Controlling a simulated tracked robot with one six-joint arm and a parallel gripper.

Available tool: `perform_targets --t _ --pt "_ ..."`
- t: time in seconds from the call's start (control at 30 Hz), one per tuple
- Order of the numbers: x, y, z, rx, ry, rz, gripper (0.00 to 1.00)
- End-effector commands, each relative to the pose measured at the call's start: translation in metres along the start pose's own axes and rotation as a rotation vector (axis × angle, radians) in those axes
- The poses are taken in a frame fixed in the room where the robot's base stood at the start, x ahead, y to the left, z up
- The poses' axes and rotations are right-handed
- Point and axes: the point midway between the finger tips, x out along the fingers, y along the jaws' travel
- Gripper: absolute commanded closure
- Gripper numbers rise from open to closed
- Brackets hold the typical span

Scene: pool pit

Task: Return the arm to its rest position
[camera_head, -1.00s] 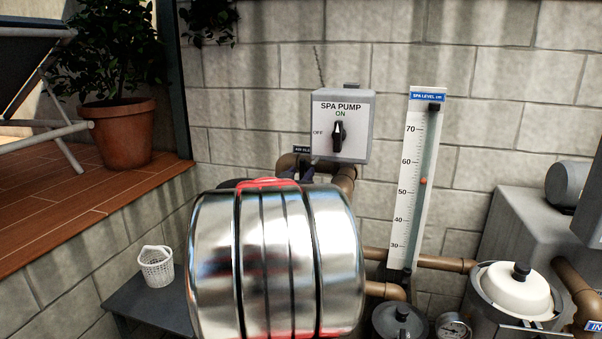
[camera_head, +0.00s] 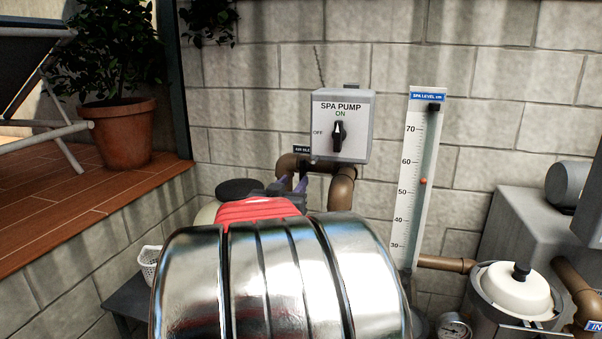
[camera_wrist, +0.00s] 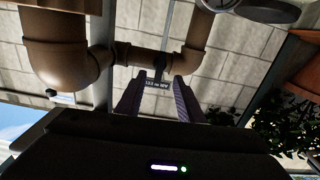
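My gripper (camera_head: 291,182) is in the middle of the head view, beyond my large silver arm link and a red part of my arm. It is in front of the brown pipes under the spa pump switch box. In the wrist view my gripper (camera_wrist: 156,84) shows two dark purplish fingers standing apart, with nothing held between them. A small air bleed tag (camera_wrist: 157,84) on the pipe behind shows between the fingertips. The spa pump switch (camera_head: 339,136) is above my gripper, its black knob upright toward ON.
Brown pipes (camera_head: 341,190) run close behind my gripper. The spa level gauge (camera_head: 415,185) stands to the right, beside a white-lidded pot (camera_head: 515,290). A white basket (camera_head: 149,262) sits at lower left, partly hidden. A potted plant (camera_head: 122,135) stands on the wooden deck.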

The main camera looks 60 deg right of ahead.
Motion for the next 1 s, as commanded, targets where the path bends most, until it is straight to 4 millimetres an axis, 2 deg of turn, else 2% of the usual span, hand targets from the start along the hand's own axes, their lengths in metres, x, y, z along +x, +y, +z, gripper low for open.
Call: perform_targets --t 0.63,0.77,0.87,1.0 --pt "0.0 -0.003 0.004 0.029 -0.016 -0.012 0.66" --pt "-0.002 -0.02 0.021 0.064 -0.082 -0.077 0.66" --pt "-0.008 -0.039 0.045 0.082 -0.169 -0.154 0.66" --pt "-0.029 -0.066 0.079 0.094 -0.309 -0.27 0.66"
